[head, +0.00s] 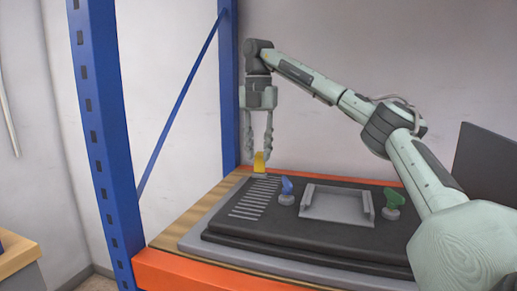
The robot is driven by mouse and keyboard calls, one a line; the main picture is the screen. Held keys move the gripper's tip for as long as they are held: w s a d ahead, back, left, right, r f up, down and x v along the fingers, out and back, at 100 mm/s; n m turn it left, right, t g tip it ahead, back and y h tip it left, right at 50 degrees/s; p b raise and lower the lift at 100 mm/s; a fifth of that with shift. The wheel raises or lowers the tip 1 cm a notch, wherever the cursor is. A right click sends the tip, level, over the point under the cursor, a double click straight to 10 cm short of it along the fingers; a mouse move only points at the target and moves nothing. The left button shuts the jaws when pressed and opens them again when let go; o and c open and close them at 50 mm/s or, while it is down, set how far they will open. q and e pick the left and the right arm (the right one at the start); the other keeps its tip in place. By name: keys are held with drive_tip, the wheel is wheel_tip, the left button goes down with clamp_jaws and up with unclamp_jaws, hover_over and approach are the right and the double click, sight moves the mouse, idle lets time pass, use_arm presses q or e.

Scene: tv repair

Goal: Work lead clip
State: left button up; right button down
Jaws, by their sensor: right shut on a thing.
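A yellow clip (260,161) stands on a small pale base near the far left corner of a dark flat panel (330,231), by its row of pale slots. My right gripper (256,160) points straight down from above and is shut on the yellow clip. The fingers partly flank the clip, and its lower end is close to the panel; I cannot tell whether it is held clear of its base. My left gripper is out of view.
A blue knob-like piece (286,190) and a green one (394,198) stand on the panel either side of a grey bracket (336,204). A blue rack post (103,140) rises at left. A dark upright slab (487,165) is at right.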

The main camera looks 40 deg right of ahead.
idle(0.4)
drive_tip(key=c, duration=1.2)
unclamp_jaws()
drive_tip(key=shift+r, duration=0.1)
wheel_tip(320, 180, up, 12)
drive_tip(key=shift+f, duration=0.1)
